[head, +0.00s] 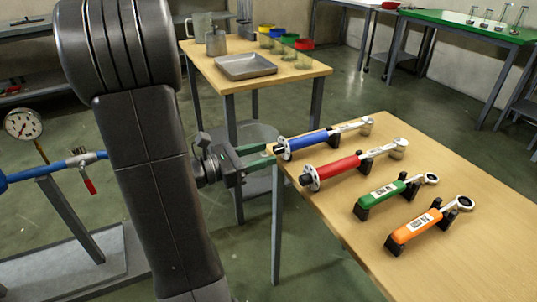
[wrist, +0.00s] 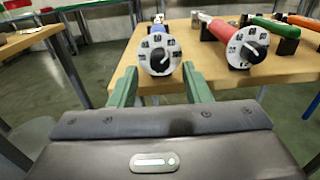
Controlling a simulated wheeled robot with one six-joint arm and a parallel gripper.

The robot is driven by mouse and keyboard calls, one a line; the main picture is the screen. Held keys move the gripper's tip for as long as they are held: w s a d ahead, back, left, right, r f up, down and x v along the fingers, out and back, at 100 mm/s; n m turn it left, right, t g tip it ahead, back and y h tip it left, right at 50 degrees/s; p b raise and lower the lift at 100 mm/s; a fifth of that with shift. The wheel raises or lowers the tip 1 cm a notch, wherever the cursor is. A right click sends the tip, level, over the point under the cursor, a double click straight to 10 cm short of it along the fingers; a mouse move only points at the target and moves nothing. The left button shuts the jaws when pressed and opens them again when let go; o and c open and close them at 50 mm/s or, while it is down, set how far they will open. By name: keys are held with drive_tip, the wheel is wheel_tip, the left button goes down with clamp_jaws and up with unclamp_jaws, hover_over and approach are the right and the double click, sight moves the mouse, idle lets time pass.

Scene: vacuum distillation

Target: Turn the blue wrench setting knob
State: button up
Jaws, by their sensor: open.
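The blue wrench (head: 308,140) lies at the far left end of the wooden table, its handle end toward my gripper. Its round white setting knob with a dark centre (wrist: 158,55) faces me in the wrist view, and the dial also shows edge-on in the head view (head: 283,147). My gripper (head: 266,154) is open, with green fingers (wrist: 158,78). In the wrist view the fingers stand to the left and right of the blue wrench's knob. I cannot tell whether they touch it.
The red wrench (head: 340,167) with a similar dial (wrist: 247,46) lies just right of the blue one. Green (head: 385,192) and orange (head: 418,228) wrenches lie further along. A table behind holds a metal tray (head: 246,66). A pressure gauge (head: 23,123) stands at the left.

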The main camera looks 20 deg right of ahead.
sight(278, 149)
drive_tip(key=shift+d, duration=1.15)
clamp_jaws()
